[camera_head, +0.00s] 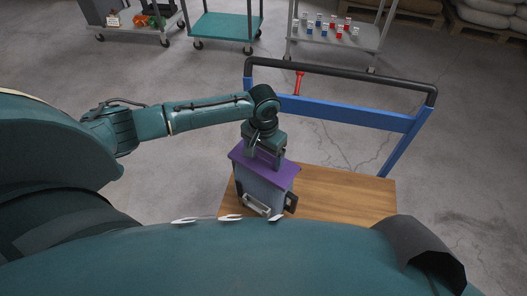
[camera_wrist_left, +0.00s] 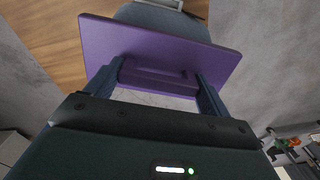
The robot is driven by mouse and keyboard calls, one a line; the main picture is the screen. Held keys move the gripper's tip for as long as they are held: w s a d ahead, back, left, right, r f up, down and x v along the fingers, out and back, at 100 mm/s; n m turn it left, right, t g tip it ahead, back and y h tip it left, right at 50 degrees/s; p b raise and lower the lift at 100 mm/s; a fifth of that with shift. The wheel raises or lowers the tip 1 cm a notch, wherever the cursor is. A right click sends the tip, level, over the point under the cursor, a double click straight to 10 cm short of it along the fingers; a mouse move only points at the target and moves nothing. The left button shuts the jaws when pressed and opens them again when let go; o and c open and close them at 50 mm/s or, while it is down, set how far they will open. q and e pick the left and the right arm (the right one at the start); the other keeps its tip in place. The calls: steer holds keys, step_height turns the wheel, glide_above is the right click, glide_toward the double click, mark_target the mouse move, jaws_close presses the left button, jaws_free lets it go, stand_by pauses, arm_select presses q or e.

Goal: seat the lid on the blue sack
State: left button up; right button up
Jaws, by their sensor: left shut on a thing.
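A flat purple lid (camera_head: 284,172) is in my left gripper (camera_head: 263,158), at the top of a blue-grey, box-like container (camera_head: 250,187). This container stands on a wooden deck and looks like the task's blue sack. In the left wrist view the fingers of the gripper (camera_wrist_left: 159,77) are shut on the raised grip of the lid (camera_wrist_left: 160,42). Part of the container (camera_wrist_left: 163,17) shows beyond the lid's edge there. Whether the lid touches the container's rim is hidden. My right gripper is not in view.
The wooden deck (camera_head: 350,196) is bare to the right of the container. A cart handle (camera_head: 340,75) with a blue frame rises behind it. Farther back stand a teal cart (camera_head: 225,27) and a grey cart (camera_head: 335,37) with several small red and blue items.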

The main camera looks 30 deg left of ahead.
arm_select(q)
steer(key=shift+f+b, duration=0.3)
steer(key=shift+f, duration=0.5)
steer(key=o, duration=0.9)
